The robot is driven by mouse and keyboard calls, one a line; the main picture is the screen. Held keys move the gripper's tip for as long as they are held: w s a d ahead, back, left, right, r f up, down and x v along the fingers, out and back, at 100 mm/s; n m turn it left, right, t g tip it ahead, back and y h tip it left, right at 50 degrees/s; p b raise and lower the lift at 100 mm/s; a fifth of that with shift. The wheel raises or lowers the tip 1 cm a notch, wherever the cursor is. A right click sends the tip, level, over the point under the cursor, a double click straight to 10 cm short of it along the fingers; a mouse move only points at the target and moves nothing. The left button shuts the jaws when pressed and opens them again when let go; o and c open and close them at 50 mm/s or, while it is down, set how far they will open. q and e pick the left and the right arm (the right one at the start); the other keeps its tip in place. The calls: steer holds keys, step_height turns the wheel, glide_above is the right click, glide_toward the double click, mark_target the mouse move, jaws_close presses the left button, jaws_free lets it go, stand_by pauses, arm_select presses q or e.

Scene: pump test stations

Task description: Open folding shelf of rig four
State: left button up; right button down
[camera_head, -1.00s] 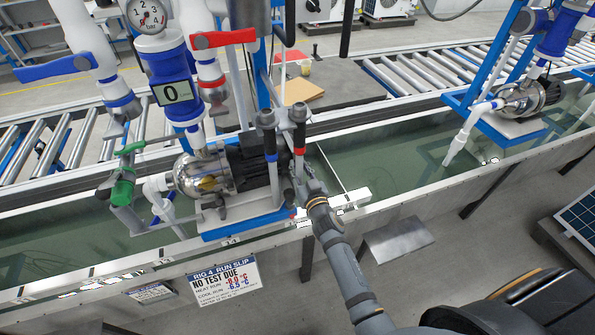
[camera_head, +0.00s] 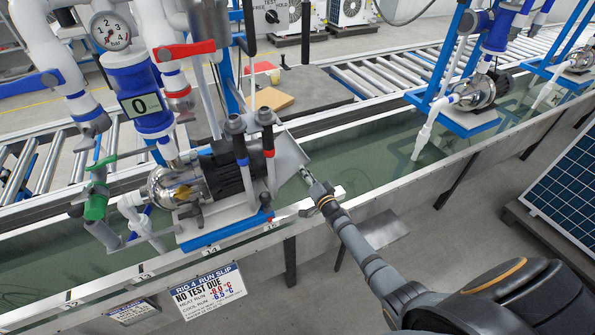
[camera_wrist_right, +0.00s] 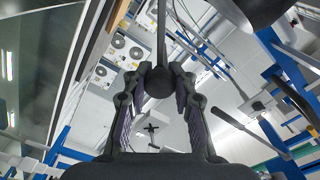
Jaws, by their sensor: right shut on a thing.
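Rig four's pump (camera_head: 215,175) stands on a blue-edged base at the trough, with the RIG 4 RUN SLIP card (camera_head: 208,292) below it. A grey metal panel (camera_head: 291,157), seemingly the folding shelf, sticks out tilted on the pump's right side. My right gripper (camera_head: 306,177) is at the panel's right edge. In the right wrist view, its fingers close on a dark round knob (camera_wrist_right: 159,82) with a thin rod (camera_wrist_right: 161,45) running from it. How the knob joins the panel is hidden. My left gripper is not in view.
A green valve handle (camera_head: 97,197) and a red lever (camera_head: 184,49) belong to the pipework on the left. The trough rim (camera_head: 400,192) runs below the arm. A solar panel (camera_head: 565,195) stands at right. Another pump rig (camera_head: 470,100) stands farther back.

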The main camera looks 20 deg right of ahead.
steer(key=d+f+m+b, duration=0.1)
steer(key=f, duration=0.1)
steer(key=f+m+b, duration=0.1)
steer(key=f+m, duration=0.1)
steer(key=d+f+m+b, duration=0.1)
steer(key=f+b, duration=0.1)
steer(key=shift+d+f+m, duration=0.2)
steer(key=shift+d+m, duration=0.1)
steer(key=shift+m, duration=0.1)
steer(key=shift+w+d+f+m+b, duration=0.1)
steer(key=shift+f+m+b, duration=0.5)
steer(key=shift+f+m, duration=0.3)
steer(key=c, duration=1.1)
jaws_free()
steer(key=shift+o, duration=0.2)
steer(key=shift+f, duration=0.1)
steer(key=s, duration=1.2)
steer(key=shift+d, duration=0.2)
